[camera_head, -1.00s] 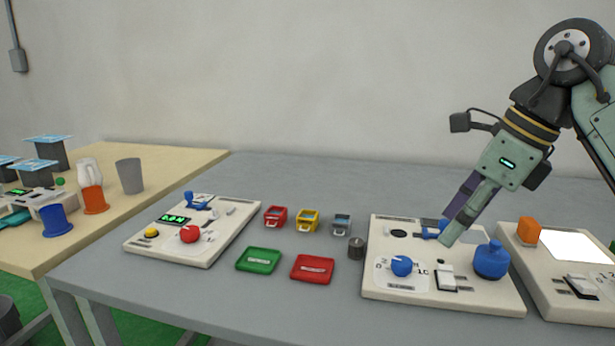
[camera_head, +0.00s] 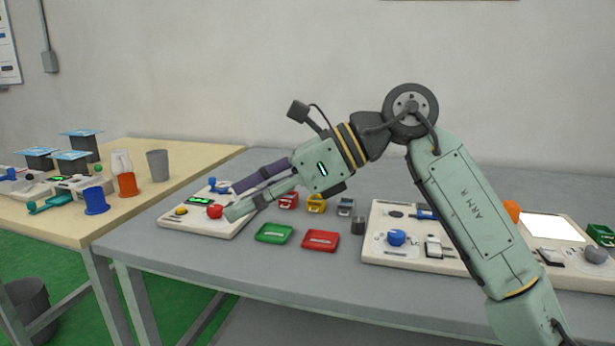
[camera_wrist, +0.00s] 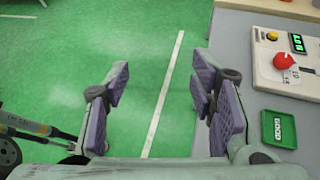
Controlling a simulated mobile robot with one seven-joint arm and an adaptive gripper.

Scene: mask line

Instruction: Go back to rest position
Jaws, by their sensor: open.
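My gripper (camera_head: 232,200) is open and empty in the head view. It is held above the grey table, in front of the left control panel (camera_head: 182,222), and covers part of it. My arm reaches across the right half of the head view, pointing left. In the wrist view, my gripper (camera_wrist: 162,100) shows two well-separated fingers with purple pads.
A green tray (camera_head: 273,233) and a red tray (camera_head: 320,241) lie on the grey table (camera_head: 230,268). Behind them sit small red, yellow and grey holders. A middle panel (camera_head: 380,252) stands right. A wooden table (camera_head: 60,226) with cups stands left.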

